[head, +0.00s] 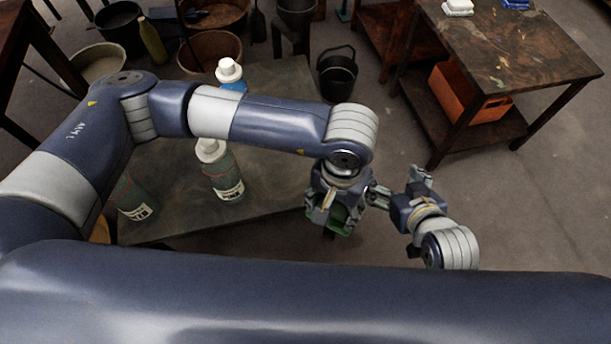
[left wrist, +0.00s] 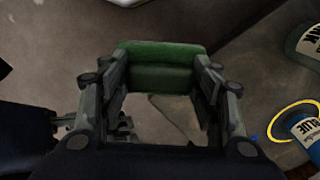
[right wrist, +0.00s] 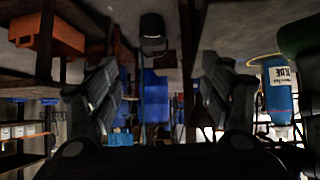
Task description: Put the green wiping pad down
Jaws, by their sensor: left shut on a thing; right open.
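The green wiping pad (left wrist: 160,67) is held between the fingertips of my left gripper (left wrist: 162,75), which is shut on it. In the head view, my left gripper (head: 333,208) and a bit of the green pad (head: 343,216) show just right of the grey table's (head: 275,205) edge, above the floor in the picture. The pad's underside and any contact below are hidden. My right gripper (head: 396,197) is close beside the left one, on its right. In the right wrist view its fingers (right wrist: 160,95) stand apart with nothing between them.
Several capped bottles, including a front one (head: 222,172) and a left one (head: 133,198), stand on the grey table, partly behind my left arm. A black bucket (head: 337,76) stands on the floor. A brown table (head: 520,50) with an orange crate (head: 466,95) below stands right.

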